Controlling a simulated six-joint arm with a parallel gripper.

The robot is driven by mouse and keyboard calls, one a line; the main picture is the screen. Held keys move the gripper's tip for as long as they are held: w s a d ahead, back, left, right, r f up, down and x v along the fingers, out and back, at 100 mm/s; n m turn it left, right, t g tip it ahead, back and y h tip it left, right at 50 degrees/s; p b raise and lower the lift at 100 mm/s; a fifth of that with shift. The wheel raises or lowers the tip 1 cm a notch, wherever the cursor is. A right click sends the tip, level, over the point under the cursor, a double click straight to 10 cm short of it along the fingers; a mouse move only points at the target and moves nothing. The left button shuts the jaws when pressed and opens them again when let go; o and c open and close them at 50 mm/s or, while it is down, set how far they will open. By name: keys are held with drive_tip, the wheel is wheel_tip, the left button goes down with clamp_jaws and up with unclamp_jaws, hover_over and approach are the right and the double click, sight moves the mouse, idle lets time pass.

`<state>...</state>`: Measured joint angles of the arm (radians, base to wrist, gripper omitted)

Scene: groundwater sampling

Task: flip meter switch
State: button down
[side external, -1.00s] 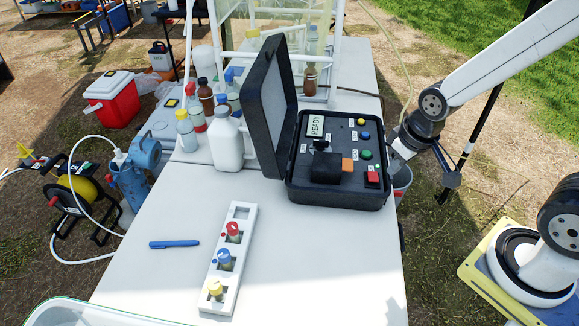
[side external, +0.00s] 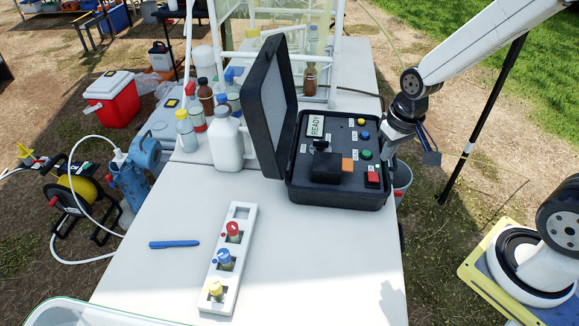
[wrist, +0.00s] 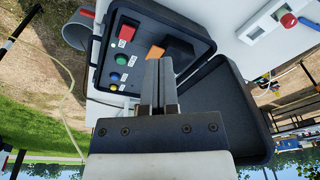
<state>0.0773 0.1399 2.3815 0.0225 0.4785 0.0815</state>
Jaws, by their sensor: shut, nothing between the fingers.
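The meter is a black case (side external: 340,195) with its lid (side external: 266,108) open, on the white table. Its panel has a READY display (side external: 315,126), a small black knob or lever (side external: 321,145), a black block (side external: 326,168), an orange block (side external: 347,165), and yellow, blue, green and red buttons. I cannot tell which part is the switch. My gripper (side external: 389,152) is at the case's right edge, shut and empty. In the wrist view my shut fingers (wrist: 160,62) point toward the panel (wrist: 132,48) and hide part of it; contact cannot be told.
A white rack (side external: 228,262) with red, blue and yellow-capped items and a blue pen (side external: 174,244) lie in front. A white jug (side external: 227,140) and several bottles stand left of the lid. A grey bucket (side external: 401,178) is beside the table. The table's front right is clear.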

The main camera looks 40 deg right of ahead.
sight(374, 178)
drive_tip(key=w+d+f+m+g+y, duration=0.1)
drive_tip(key=w+d+f+m+g, duration=0.2)
drive_tip(key=w+d+m, duration=0.4)
drive_tip(key=shift+w+d+f+y, duration=0.35)
drive_tip(key=shift+w+d, duration=0.85)
drive_tip(key=shift+d, duration=0.95)
drive_tip(key=shift+f, duration=0.1)
drive_tip(key=f, duration=0.4)
drive_tip(key=s+a+f, duration=0.1)
drive_tip(key=f, duration=0.4)
drive_tip(key=a+f, duration=0.1)
drive_tip(key=f, duration=0.3)
drive_tip(key=shift+s+f, duration=0.3)
drive_tip(key=shift+s, duration=0.1)
drive_tip(key=shift+f, duration=0.1)
drive_tip(key=shift+s+a+f+t+h, duration=0.15)
drive_tip(key=shift+s+f+t+h, duration=0.25)
drive_tip(key=shift+h, duration=0.15)
drive_tip(key=shift+w, duration=0.2)
